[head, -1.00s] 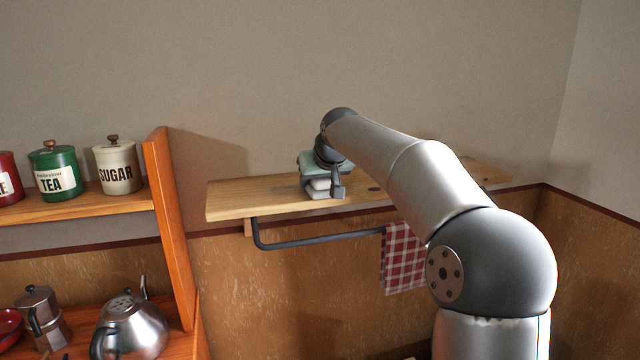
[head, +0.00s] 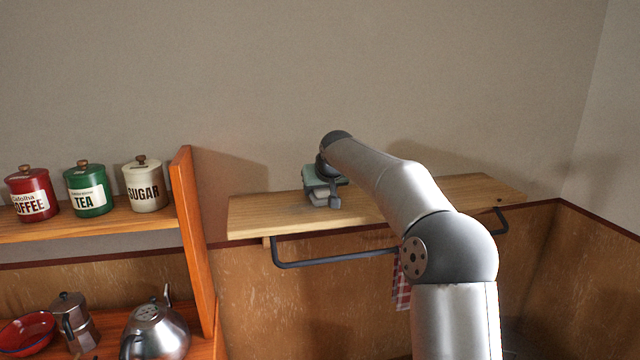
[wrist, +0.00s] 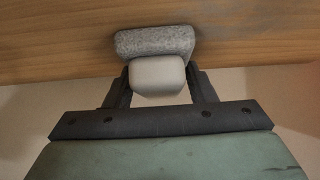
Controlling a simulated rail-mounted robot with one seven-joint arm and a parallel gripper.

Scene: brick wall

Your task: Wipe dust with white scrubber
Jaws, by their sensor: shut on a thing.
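The white scrubber has a pale block handle (wrist: 158,76) and a speckled grey pad (wrist: 153,42). My gripper (wrist: 162,88) is shut on the handle, with one finger on each side. In the head view my gripper (head: 328,188) is over the left part of the wooden wall shelf (head: 262,213). The scrubber (head: 320,201) shows below it there, pad side down, at the shelf's top. The pad appears to touch the wood, but I cannot be sure.
A dark rail (head: 330,260) with a red checked cloth (head: 402,290) hangs under the shelf. An orange rack (head: 190,225) at left holds canisters (head: 146,186), a kettle (head: 157,330) and a moka pot (head: 74,320). The shelf's left end is clear.

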